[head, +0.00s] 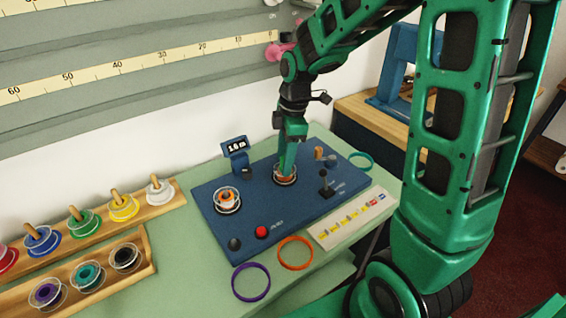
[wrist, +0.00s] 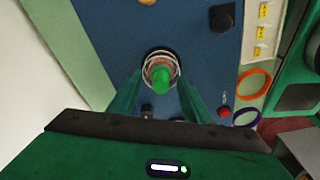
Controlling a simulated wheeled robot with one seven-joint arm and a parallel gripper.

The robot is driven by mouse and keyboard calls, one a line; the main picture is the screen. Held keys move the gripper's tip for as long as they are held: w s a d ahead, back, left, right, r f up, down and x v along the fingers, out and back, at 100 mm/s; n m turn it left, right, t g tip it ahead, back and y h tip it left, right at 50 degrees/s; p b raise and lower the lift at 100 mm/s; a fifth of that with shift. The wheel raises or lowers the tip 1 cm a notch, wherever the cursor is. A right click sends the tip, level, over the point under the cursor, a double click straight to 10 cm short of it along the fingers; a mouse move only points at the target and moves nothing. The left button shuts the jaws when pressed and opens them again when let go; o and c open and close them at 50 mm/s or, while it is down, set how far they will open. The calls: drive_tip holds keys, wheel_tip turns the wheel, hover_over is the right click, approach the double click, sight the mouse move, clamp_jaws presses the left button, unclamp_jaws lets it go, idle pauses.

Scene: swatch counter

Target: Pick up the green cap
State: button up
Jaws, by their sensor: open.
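The green cap (wrist: 160,80) stands in the middle of a wire-ringed round holder (wrist: 148,56) on the blue panel (wrist: 110,30), in the wrist view. My gripper (wrist: 159,84) is open, with one green finger on each side of the cap. Whether the fingers touch it I cannot tell. In the head view my gripper (head: 285,173) points down over the right-hand holder (head: 284,181). There the cap cannot be told apart from my green fingers.
A second holder with an orange centre (head: 227,196) sits left on the panel. Racks of coloured spools (head: 150,205) are at left. Orange (head: 295,253) and purple rings (head: 251,282) lie in front.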

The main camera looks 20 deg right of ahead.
drive_tip(key=c, duration=1.1)
drive_tip(key=shift+r, duration=0.15)
